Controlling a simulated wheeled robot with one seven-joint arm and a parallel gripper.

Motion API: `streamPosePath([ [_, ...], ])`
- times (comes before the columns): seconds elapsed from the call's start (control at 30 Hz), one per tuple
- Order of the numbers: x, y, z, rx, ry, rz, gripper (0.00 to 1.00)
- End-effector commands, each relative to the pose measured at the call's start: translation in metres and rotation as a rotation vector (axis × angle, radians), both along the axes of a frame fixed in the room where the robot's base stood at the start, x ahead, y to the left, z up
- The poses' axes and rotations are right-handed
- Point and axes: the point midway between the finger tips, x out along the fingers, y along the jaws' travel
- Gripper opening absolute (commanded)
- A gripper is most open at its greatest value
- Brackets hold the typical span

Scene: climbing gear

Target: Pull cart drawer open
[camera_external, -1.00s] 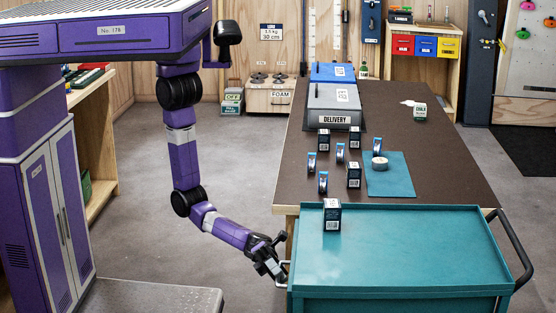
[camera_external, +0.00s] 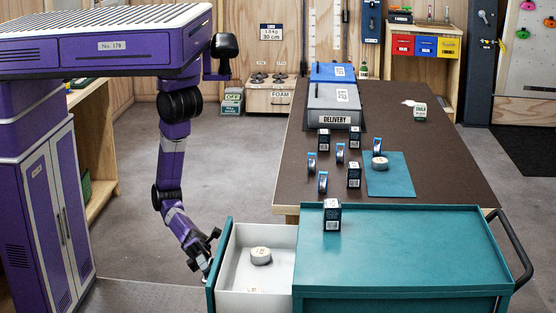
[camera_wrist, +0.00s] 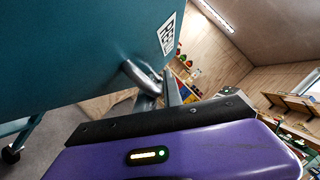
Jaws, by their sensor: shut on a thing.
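The teal cart (camera_external: 400,260) stands at the front right in the external view. Its drawer (camera_external: 237,275) sticks out of the left side, with a white inside and a teal front. A roll of pale tape (camera_external: 261,256) lies in the drawer, and a small labelled thing lies near its front edge. My gripper (camera_external: 207,270) is at the outer side of the drawer front, shut on the drawer handle. In the wrist view the metal handle (camera_wrist: 142,78) runs between the teal drawer front (camera_wrist: 80,60) and my gripper.
A dark box (camera_external: 332,215) stands on the cart top. The brown table (camera_external: 440,150) behind holds several boxes, rolls, a grey delivery bin (camera_external: 333,105) and a teal mat (camera_external: 392,185). The floor (camera_external: 150,245) left of the drawer is clear up to my base.

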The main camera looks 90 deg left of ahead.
Motion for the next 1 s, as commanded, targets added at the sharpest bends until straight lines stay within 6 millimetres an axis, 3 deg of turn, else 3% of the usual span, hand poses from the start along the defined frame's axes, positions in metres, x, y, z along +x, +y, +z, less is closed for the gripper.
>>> streamPosePath([
  [0.1, -0.019, 0.001, -0.005, 0.000, 0.004, 0.003, 0.00],
  [0.3, -0.038, 0.001, -0.003, 0.001, 0.002, 0.004, 0.00],
  [0.8, -0.046, 0.001, -0.001, 0.002, 0.001, 0.004, 0.00],
  [0.83, -0.046, 0.001, -0.001, 0.003, 0.001, 0.003, 0.13],
  [0.87, -0.046, 0.001, -0.001, 0.003, 0.001, 0.003, 0.19],
  [1.0, -0.046, 0.000, -0.001, 0.002, 0.000, 0.003, 0.20],
])
